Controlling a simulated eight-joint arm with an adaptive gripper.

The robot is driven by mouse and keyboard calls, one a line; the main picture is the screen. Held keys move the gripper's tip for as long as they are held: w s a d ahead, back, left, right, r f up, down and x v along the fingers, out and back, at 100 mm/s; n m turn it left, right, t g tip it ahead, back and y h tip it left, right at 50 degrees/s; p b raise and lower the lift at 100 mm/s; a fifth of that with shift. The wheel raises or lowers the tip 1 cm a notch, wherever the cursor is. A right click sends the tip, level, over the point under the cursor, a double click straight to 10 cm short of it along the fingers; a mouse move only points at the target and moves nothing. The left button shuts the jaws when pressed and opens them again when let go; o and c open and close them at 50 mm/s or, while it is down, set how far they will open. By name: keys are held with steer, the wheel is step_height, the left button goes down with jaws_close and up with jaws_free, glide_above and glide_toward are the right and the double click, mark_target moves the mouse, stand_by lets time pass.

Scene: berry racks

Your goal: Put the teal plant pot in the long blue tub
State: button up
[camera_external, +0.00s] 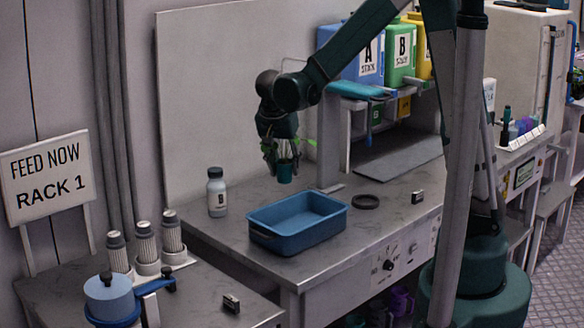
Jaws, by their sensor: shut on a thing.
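The teal plant pot (285,176) is small and hangs in the air, with some green showing at its top. My gripper (280,160) is shut on it, pointing down. The long blue tub (297,239) stands on the grey bench, and its inside looks empty. The pot appears above the tub's back rim in the picture; the exact gap between them cannot be told from this one view. My fingers hide part of the pot.
A grey bottle (217,195) stands left of the tub. A black ring (365,202) and a small black-and-silver box (417,197) lie to its right. A shelf with blue, green and yellow containers (402,50) stands behind. A lower bench at left holds several filter-like cylinders (145,245).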

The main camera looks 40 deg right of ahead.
steer(key=s+a, duration=0.5)
steer(key=s, duration=0.6)
steer(key=shift+s+a+f+b, duration=0.3)
steer(key=shift+s+a+f, duration=0.05)
glide_toward(291, 225)
steer(key=shift+s+d+r+b, duration=0.2)
steer(key=shift+s+d, duration=0.25)
steer(key=shift+s, duration=0.35)
steer(key=shift+s+d+r+b, duration=0.2)
steer(key=shift+s+d, duration=0.25)
steer(key=shift+s, duration=0.35)
steer(key=shift+f+b, duration=0.4)
steer(key=shift+f, duration=1.7)
steer(key=shift+f, duration=0.2)
steer(key=o, duration=0.9)
steer(key=shift+r, duration=0.25)
